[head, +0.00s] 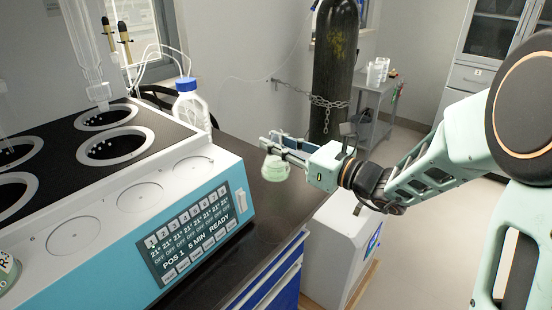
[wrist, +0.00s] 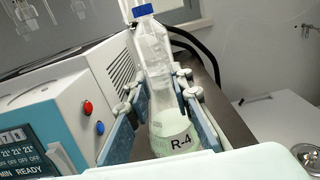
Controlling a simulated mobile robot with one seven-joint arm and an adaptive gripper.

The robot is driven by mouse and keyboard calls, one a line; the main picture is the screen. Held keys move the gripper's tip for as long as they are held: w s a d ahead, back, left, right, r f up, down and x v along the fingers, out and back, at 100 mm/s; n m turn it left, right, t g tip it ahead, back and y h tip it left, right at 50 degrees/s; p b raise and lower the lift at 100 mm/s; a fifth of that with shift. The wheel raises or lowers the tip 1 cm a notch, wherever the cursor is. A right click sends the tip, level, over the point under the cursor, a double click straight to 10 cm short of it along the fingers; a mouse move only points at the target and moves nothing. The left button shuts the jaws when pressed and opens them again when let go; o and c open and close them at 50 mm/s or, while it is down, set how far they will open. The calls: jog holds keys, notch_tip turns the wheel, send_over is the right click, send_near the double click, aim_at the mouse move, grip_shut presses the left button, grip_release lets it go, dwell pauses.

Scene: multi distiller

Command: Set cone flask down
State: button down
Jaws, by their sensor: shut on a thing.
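The cone flask (head: 275,170) is clear glass with pale green contents. In the wrist view, the flask (wrist: 172,128) carries an R-4 label and sits between the two finger pads. My gripper (head: 270,146) is shut on it, with the flask roughly upright near the right edge of the dark counter (head: 238,160). I cannot tell whether its base touches the counter. In the wrist view my gripper (wrist: 163,95) hides part of the flask's sides.
A multi-position distiller (head: 160,215) with a READY display fills the left. A blue-capped plastic bottle (head: 190,108) stands behind it; it also shows in the wrist view (wrist: 152,45). A chained black gas cylinder (head: 333,75) stands behind. Some dark counter beside the distiller is bare.

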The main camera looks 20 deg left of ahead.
aim_at(284, 160)
jog(key=shift+w+a+f, duration=0.25)
jog(key=shift+w+f, duration=0.05)
jog(key=shift+f, duration=0.2)
jog(key=shift+f+b, duration=0.9)
jog(key=shift+f, duration=0.6)
jog(key=shift+f, duration=0.15)
jog(key=c, duration=1.7)
grip_release()
jog(key=shift+d, duration=0.3)
jog(key=p+v, duration=0.2)
jog(key=v, duration=0.9)
jog(key=shift+s+d, duration=0.15)
jog(key=shift+d, duration=0.1)
